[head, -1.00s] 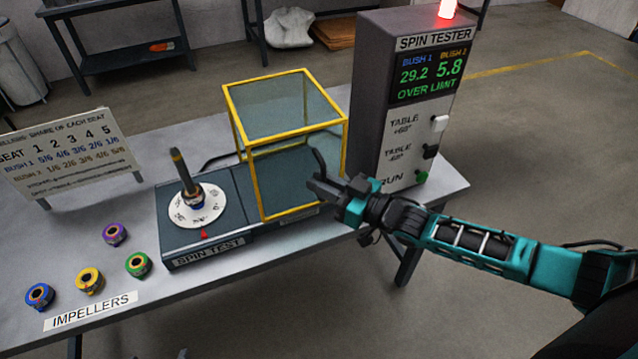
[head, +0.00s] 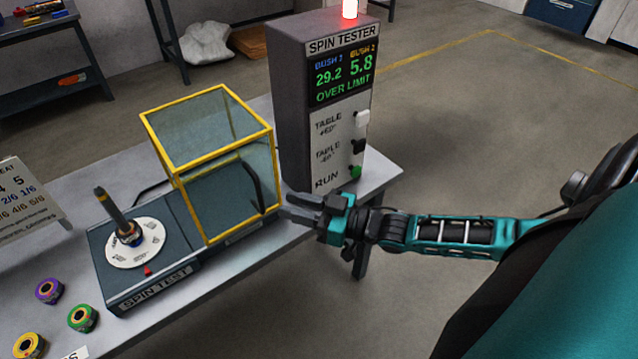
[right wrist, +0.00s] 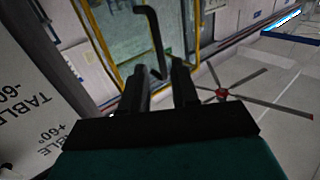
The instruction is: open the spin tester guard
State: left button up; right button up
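The spin tester guard (head: 195,227) is a clear box with a yellow frame. It sits at the right end of the dark spin test base (head: 150,290), beside the white round table, not over it. A dark curved handle (head: 256,187) is on the guard's right side; it also shows in the right wrist view (right wrist: 154,35). My right gripper (head: 287,205) is open and empty, just right of the handle and apart from it. In the right wrist view the handle lies ahead of the gap between the fingers (right wrist: 160,85). My left gripper is out of view.
The grey spin tester cabinet (head: 290,110) stands close behind my right gripper. Its screen reads OVER LIMIT and its red lamp (head: 349,8) is lit. Open floor is to the right.

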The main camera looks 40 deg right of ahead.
jog(key=shift+v, duration=2.55)
jog(key=s+a+f+m+g+h, duration=0.4)
jog(key=s+a+f+h, duration=0.3)
jog(key=a+f+h, duration=0.1)
jog(key=shift+s+a+f, duration=0.35)
jog(key=shift+a+f, duration=0.4)
jog(key=shift+a, duration=0.25)
